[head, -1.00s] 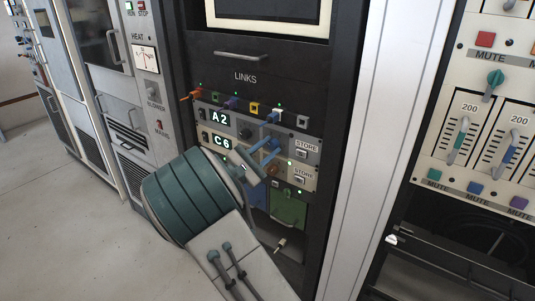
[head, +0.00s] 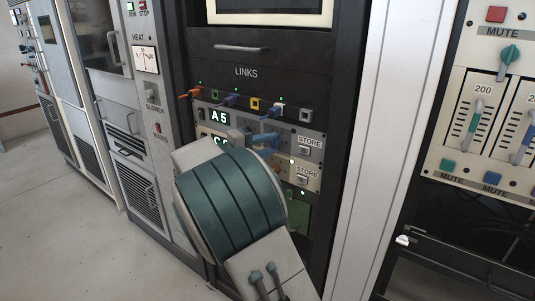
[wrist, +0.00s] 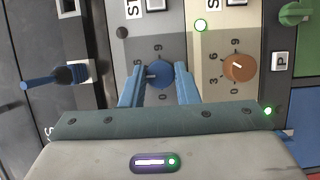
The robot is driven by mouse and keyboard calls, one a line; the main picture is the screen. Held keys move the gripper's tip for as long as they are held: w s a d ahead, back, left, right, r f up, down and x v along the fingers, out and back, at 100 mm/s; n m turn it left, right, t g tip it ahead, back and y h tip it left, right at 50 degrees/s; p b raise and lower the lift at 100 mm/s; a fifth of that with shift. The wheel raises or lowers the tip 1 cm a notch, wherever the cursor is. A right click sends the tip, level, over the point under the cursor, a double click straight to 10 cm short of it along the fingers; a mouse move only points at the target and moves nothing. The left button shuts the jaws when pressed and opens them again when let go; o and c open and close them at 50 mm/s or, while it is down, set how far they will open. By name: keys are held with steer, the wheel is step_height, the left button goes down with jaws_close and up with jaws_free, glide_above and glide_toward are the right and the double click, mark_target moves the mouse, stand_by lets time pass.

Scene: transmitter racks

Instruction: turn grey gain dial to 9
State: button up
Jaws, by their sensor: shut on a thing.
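In the wrist view a blue dial (wrist: 159,74) sits on the grey panel strip (wrist: 172,22), with scale numbers around it. Its pale pointer mark faces left in the picture, between the low numbers and the 9. My gripper (wrist: 159,80) has its two blue fingers shut on this dial, one on each side. In the head view my gripper (head: 264,140) is at the grey panel, and the dial is hidden there. The grey panel's display (head: 220,117) reads A5. No grey-coloured dial shows; the blue one is on the grey panel.
An orange-brown dial (wrist: 239,67) sits on the beige panel beside the grey one. Store buttons (head: 310,145) are right of my gripper. Coloured link plugs (head: 233,100) stick out above. A blue plug (wrist: 70,76) is left in the wrist view.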

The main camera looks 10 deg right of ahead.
steer(key=m+y+b, duration=0.1)
steer(key=m+b, duration=0.3)
steer(key=shift+f+y, duration=0.15)
steer(key=shift+y, duration=0.25)
steer(key=m+y+b, duration=0.1)
steer(key=m+b, duration=0.2)
steer(key=b, duration=0.2)
steer(key=shift+y+b, duration=0.4)
steer(key=m+y+b, duration=0.1)
steer(key=m+b, duration=0.1)
steer(key=b, duration=0.1)
steer(key=m+t+y+b, duration=0.1)
steer(key=m+b, duration=0.1)
steer(key=b, duration=0.1)
steer(key=shift+s+d+b, duration=0.15)
steer(key=shift+b, duration=0.2)
steer(key=m+b, duration=0.1)
steer(key=b, duration=0.1)
steer(key=m+t+y+b, duration=0.1)
steer(key=shift+r+y+b, duration=0.3)
steer(key=shift+r+b, duration=0.05)
steer(key=shift+b, duration=0.05)
steer(key=shift+r+m+t, duration=0.1)
steer(key=shift+m+t, duration=0.2)
steer(key=o, duration=1)
steer(key=shift+s, duration=0.1)
